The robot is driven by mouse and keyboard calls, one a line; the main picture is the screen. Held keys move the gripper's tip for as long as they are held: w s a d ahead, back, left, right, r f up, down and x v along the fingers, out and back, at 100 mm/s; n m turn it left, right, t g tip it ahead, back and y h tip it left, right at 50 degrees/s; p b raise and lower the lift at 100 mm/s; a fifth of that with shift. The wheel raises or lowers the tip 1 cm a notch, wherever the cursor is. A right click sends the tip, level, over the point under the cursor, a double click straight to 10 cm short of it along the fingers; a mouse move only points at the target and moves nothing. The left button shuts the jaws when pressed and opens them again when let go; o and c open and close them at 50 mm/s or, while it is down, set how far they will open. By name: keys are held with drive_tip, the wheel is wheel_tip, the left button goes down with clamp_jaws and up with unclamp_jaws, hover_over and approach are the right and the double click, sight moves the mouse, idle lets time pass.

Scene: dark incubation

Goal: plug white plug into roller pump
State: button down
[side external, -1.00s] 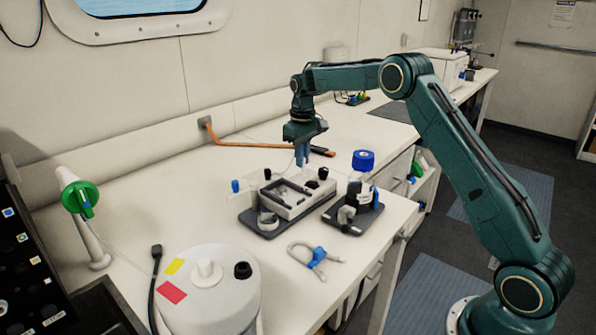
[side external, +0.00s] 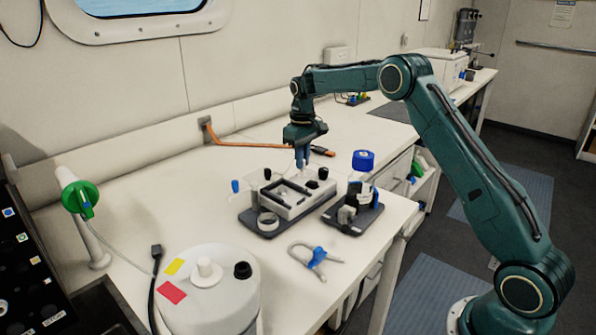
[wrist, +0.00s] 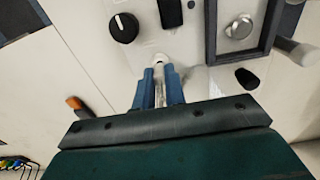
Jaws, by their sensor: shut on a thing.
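The roller pump (side external: 312,199) is a pale box with a dark-edged recess on top, on a dark base on the bench. In the wrist view its pale panel (wrist: 185,38) fills the upper middle, with a black knob (wrist: 124,27) and a metal knob (wrist: 240,27). My gripper (side external: 302,165) is over the pump's back edge, pointing down. In the wrist view its blue fingers (wrist: 159,76) are shut on the white plug (wrist: 160,94). The plug's tip is close to a small round fitting on the panel; I cannot tell whether it is inserted.
A tube with a blue clamp (side external: 317,257) lies in front. A white round vessel (side external: 208,297) is at front left.

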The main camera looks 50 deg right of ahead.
drive_tip(key=shift+f, duration=0.4)
idle(0.5)
drive_tip(key=c, duration=1.4)
unclamp_jaws()
drive_tip(key=shift+o, duration=0.2)
wheel_tip(320, 180, up, 14)
drive_tip(key=shift+f, duration=0.1)
